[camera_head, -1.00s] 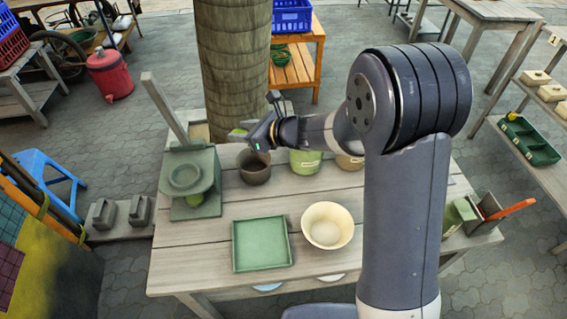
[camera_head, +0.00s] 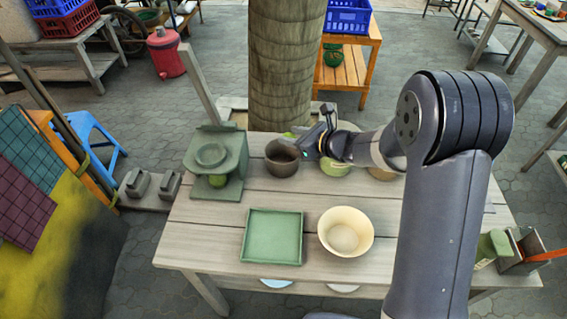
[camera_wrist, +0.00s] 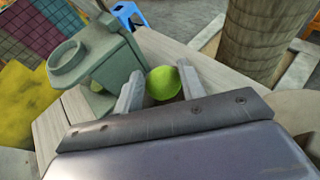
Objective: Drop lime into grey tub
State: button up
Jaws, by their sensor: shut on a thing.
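The lime (camera_wrist: 162,84) is bright green and sits between the two fingers of my gripper (camera_wrist: 158,88) in the wrist view. In the head view, my gripper (camera_head: 312,136) is shut on it, and only a small green part of the lime (camera_head: 290,135) shows at its left side. A dark grey-brown round tub (camera_head: 282,159) stands upright on the table. My gripper is above the table, just right of the tub's rim in the picture; its exact height and depth over the tub cannot be told. The tub's inside is mostly in shadow.
A green stand (camera_head: 210,165) with a round ring and a green ball below is left of the tub. A green square tray (camera_head: 272,237) and cream bowl (camera_head: 346,232) lie in front. A tree trunk (camera_head: 285,60) rises behind.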

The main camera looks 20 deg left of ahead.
jog(key=shift+f, duration=0.1)
jog(key=o, duration=1.1)
jog(key=v, duration=1.1)
jog(key=shift+b, duration=0.35)
jog(key=shift+w+a, duration=0.1)
jog(key=shift+a, duration=0.1)
